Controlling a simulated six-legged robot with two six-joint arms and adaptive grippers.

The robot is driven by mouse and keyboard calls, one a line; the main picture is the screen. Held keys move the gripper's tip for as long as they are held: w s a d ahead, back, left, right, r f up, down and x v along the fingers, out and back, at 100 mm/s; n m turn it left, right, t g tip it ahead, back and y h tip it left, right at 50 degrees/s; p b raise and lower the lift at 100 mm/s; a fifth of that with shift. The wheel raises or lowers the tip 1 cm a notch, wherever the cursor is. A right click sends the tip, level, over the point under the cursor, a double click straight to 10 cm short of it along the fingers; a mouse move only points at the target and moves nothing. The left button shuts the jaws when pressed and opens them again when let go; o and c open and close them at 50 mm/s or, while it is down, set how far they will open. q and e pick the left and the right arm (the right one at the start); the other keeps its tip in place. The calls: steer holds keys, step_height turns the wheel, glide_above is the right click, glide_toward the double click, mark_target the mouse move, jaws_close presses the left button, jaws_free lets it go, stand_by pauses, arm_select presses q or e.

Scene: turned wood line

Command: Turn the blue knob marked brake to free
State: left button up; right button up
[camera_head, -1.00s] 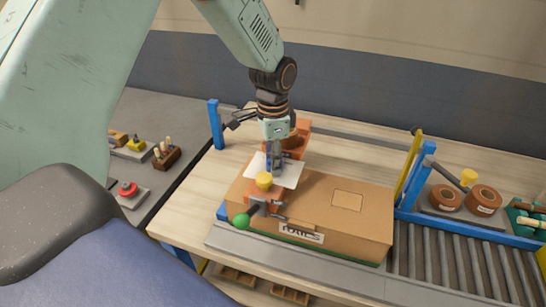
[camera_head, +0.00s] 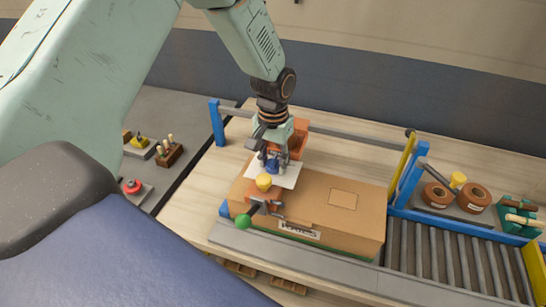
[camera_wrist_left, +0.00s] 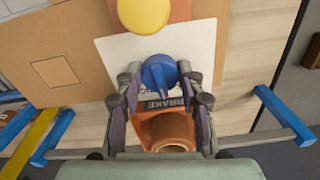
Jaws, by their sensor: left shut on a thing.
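The blue knob (camera_wrist_left: 158,72) sits on a white plate (camera_wrist_left: 115,47) in the left wrist view, with a dark label reading BRAKE (camera_wrist_left: 160,104) beside it. A pointer on the knob points down toward that label in this view. My left gripper (camera_wrist_left: 160,80) has its two fingers on either side of the knob and is shut on it. In the head view the left gripper (camera_head: 274,160) reaches down to the blue knob (camera_head: 272,164), which shows between the fingers. Any free marking is not readable. My right gripper is not in view.
A yellow knob (camera_head: 264,182) and a lever with a green ball (camera_head: 243,221) stand close in front. An orange housing (camera_head: 302,136) stands behind the knob.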

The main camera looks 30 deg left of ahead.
mark_target(274, 161)
arm_select(q)
steer(key=n, duration=0.4)
steer(key=shift+d+n, duration=0.1)
steer(key=shift+n, duration=2.1)
steer(key=o, duration=1.2)
steer(key=shift+w, duration=0.1)
steer(key=shift+c, duration=0.2)
steer(key=shift+r, duration=0.1)
step_height(274, 161, up, 12)
